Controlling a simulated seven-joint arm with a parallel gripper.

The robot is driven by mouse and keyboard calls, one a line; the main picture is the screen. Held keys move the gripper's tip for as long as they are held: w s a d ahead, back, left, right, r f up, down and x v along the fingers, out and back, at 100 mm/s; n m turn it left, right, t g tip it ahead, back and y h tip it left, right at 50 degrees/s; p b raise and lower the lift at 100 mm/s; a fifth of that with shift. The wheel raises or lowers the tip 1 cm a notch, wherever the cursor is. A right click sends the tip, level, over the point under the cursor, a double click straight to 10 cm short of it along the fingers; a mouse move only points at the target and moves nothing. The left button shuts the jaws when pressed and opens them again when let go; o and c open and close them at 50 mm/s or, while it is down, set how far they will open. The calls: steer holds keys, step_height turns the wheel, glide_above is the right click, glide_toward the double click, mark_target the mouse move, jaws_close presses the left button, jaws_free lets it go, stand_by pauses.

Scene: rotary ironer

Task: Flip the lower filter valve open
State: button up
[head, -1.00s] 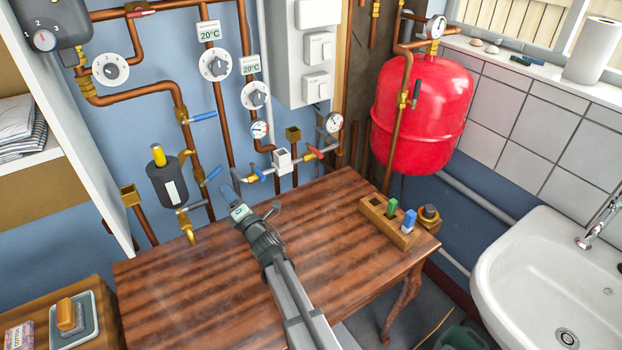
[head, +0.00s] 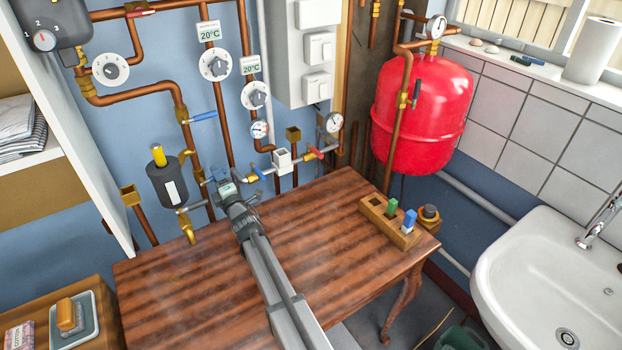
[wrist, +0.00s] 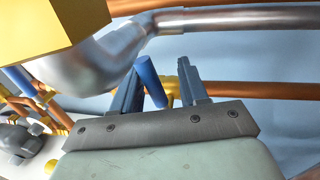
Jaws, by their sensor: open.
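The filter (head: 168,182) is a dark cylinder with a yellow top and a white label, on the wall pipes at the left. The upper blue valve lever (head: 203,116) sticks out to the right above it. My gripper (head: 216,174) is at the pipe beside the filter and hides most of the lower valve there. In the wrist view, a blue lever (wrist: 150,80) shows between the two fingers of my open gripper (wrist: 159,70), closer to the left finger. Brass fittings show behind it. I cannot tell whether a finger touches the lever.
A brass tap (head: 188,232) hangs below the filter, over the wooden table (head: 310,240). Copper pipes, gauges and another blue lever (head: 258,171) stand right of my gripper. A wooden block (head: 388,222) sits at the table's right; the table's middle is clear.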

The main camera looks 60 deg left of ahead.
steer(key=shift+m, duration=0.4)
steer(key=d+f, duration=0.1)
steer(key=d, duration=0.3)
steer(key=d+f, duration=0.1)
steer(key=d, duration=0.4)
steer(key=d+f, duration=0.1)
steer(key=d, duration=0.3)
steer(key=shift+d, duration=0.4)
steer(key=w+d+r+m+t, duration=0.1)
steer(key=w+r+m+t, duration=0.1)
steer(key=w, duration=0.5)
steer(key=w+d+r+m+t, duration=0.2)
steer(key=w+m, duration=0.3)
steer(key=w, duration=0.3)
steer(key=w+d+r+m+t, duration=0.2)
steer(key=w+m+t, duration=0.1)
steer(key=w, duration=0.4)
steer(key=shift+w+d+m+h, duration=0.25)
steer(key=shift+m+h, duration=0.15)
steer(key=shift+m, duration=0.1)
steer(key=shift+c, duration=0.3)
